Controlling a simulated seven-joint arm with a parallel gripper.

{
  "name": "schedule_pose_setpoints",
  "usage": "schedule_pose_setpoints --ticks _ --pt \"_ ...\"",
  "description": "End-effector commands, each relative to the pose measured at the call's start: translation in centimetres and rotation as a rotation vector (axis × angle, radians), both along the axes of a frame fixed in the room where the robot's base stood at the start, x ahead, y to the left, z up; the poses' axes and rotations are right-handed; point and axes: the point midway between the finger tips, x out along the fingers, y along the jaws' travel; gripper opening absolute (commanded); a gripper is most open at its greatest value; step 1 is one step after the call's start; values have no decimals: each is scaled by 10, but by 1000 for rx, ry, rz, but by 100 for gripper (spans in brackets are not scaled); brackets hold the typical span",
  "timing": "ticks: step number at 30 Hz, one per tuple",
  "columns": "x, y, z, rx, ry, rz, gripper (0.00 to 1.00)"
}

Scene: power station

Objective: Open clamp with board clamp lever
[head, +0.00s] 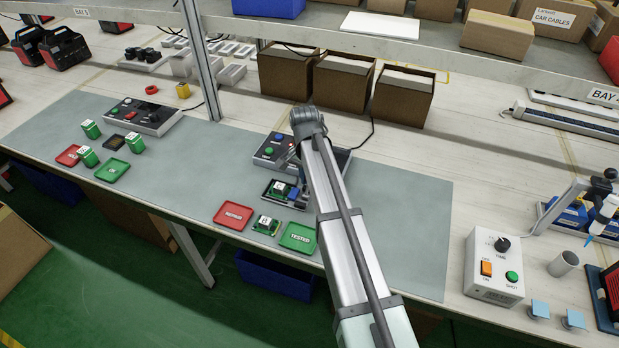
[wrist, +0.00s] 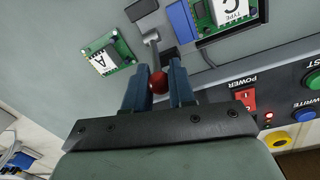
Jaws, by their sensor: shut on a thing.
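The board clamp lever (wrist: 153,44) is a grey metal arm with a red ball knob (wrist: 158,82). In the wrist view my gripper (wrist: 158,86) has its two blue fingers shut on the knob, one on each side. The clamp's blue block (wrist: 183,22) lies beside a green board marked C (wrist: 228,12), which sits in the dark test fixture. In the head view the board (head: 279,188) and the blue block (head: 293,193) show in the fixture. The lever and my fingertips are mostly hidden there by my arm.
A control box (head: 268,150) with coloured buttons stands behind the fixture. A loose board marked A (head: 266,225) lies between a red tray (head: 233,215) and a green TESTED tray (head: 298,238). The grey mat (head: 410,210) is clear to the right of my arm.

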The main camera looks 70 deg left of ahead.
Motion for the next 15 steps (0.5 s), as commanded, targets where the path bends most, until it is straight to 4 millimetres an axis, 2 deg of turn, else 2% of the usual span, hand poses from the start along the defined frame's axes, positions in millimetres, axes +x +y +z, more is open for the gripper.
schedule_pose_setpoints --ticks 8,15 --pt "-2 -3 1 26 -28 2 0" --pt "-9 -12 5 125 -124 2 0"
